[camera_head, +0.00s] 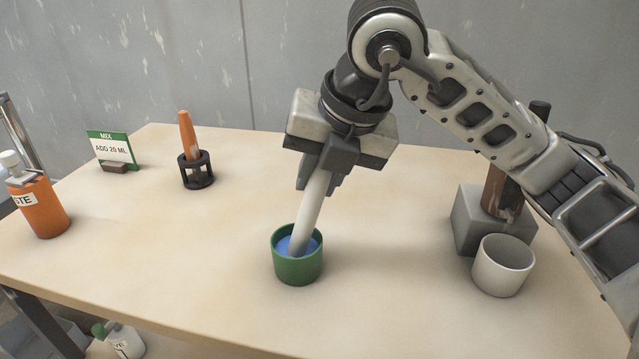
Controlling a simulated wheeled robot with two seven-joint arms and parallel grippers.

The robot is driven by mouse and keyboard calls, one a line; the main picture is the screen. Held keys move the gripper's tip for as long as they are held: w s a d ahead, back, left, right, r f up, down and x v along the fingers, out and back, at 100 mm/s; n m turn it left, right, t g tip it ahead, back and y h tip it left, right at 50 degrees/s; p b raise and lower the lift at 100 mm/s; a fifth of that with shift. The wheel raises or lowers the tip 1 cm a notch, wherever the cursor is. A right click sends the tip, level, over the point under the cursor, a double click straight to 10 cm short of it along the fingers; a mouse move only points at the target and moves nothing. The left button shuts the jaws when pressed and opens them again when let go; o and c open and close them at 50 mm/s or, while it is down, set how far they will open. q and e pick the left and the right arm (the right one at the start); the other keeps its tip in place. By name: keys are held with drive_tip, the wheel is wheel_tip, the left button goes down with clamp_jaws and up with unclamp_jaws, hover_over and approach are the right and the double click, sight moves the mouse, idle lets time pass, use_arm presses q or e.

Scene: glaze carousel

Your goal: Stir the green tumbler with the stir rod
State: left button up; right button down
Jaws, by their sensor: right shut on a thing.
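The green tumbler (297,270) stands upright near the middle of the table and holds blue liquid. The white stir rod (310,212) is tilted, its lower end inside the tumbler in the blue liquid. My right gripper (322,178) is shut on the rod's upper end, above the tumbler. The rod's top is hidden in the jaws. The rod's very tip is hidden by the liquid and the tumbler wall. My left gripper is not in the view.
A white cup (503,267) stands at right, before a grey block (466,222) with a brown upright piece. A black holder (197,176) with an orange tapered piece, a MIX sign (110,148) and an orange bottle (40,208) stand at left. Table around the tumbler is clear.

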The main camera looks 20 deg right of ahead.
drive_tip(key=shift+d+r, duration=0.1)
drive_tip(key=shift+r, duration=0.05)
drive_tip(key=shift+d+r+p, duration=0.25)
drive_tip(key=shift+r+p, duration=0.25)
drive_tip(key=shift+r, duration=0.25)
drive_tip(key=shift+d+r+p, duration=0.2)
drive_tip(key=shift+r+p, duration=0.3)
drive_tip(key=shift+r, duration=0.2)
drive_tip(key=shift+d+r+p, duration=0.25)
drive_tip(key=shift+r+p, duration=0.25)
drive_tip(key=shift+r, duration=0.25)
drive_tip(key=shift+r+p, duration=1.85)
drive_tip(key=shift+r, duration=0.7)
drive_tip(key=shift+f, duration=0.1)
drive_tip(key=shift+s, duration=0.1)
